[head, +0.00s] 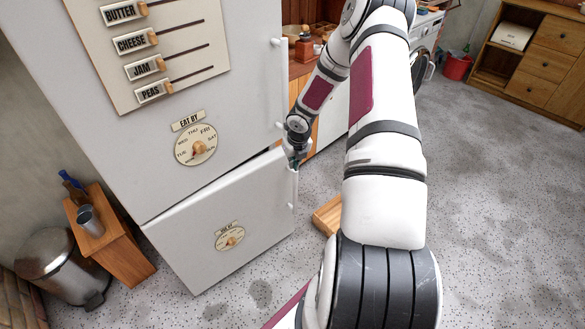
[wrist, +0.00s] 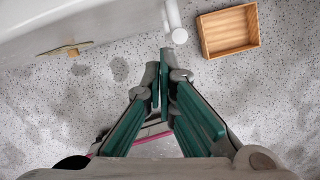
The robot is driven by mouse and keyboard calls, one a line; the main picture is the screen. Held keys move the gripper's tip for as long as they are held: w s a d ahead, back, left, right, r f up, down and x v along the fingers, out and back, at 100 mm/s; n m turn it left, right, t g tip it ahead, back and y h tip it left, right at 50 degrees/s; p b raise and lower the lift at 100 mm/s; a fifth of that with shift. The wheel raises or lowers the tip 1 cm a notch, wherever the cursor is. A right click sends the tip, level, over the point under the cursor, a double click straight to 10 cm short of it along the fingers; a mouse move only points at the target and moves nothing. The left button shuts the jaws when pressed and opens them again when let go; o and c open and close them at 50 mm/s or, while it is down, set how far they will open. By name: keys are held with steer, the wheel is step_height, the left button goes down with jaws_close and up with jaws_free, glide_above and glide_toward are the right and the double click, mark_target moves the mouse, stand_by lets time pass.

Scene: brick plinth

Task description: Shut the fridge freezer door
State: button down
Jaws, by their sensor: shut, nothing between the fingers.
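The fridge freezer is white, and its lower freezer door (head: 225,225) stands slightly ajar, with a dark gap along its top edge. A white vertical handle (head: 293,188) is on the door's right side. In the wrist view the freezer door (wrist: 90,22) fills the upper left, and its handle (wrist: 174,22) shows at top centre. My gripper (head: 294,162) is at the door's upper right corner, close to the handle. In the wrist view my gripper (wrist: 162,62) has its fingertips together and empty, just below the handle in the picture. I cannot tell whether it touches the door.
The upper fridge door (head: 235,95) looks closed. An open wooden box (head: 327,215) lies on the floor right of the freezer door; it also shows in the wrist view (wrist: 229,31). A small wooden stand (head: 120,255) and a metal bin (head: 58,265) are at left. Floor at right is clear.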

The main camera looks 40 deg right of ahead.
steer(key=v, duration=0.4)
steer(key=s+d+f+m+t+b, duration=0.35)
steer(key=m+b, duration=0.45)
steer(key=m, duration=0.9)
steer(key=s+d+f+m+t+b, duration=0.35)
steer(key=m+b, duration=0.35)
steer(key=m, duration=0.9)
steer(key=w+f+b, duration=0.5)
steer(key=w+f, duration=0.1)
steer(key=w, duration=0.5)
steer(key=shift+w+d+b, duration=0.2)
steer(key=shift+d+b, duration=0.15)
steer(key=shift+w+r, duration=0.1)
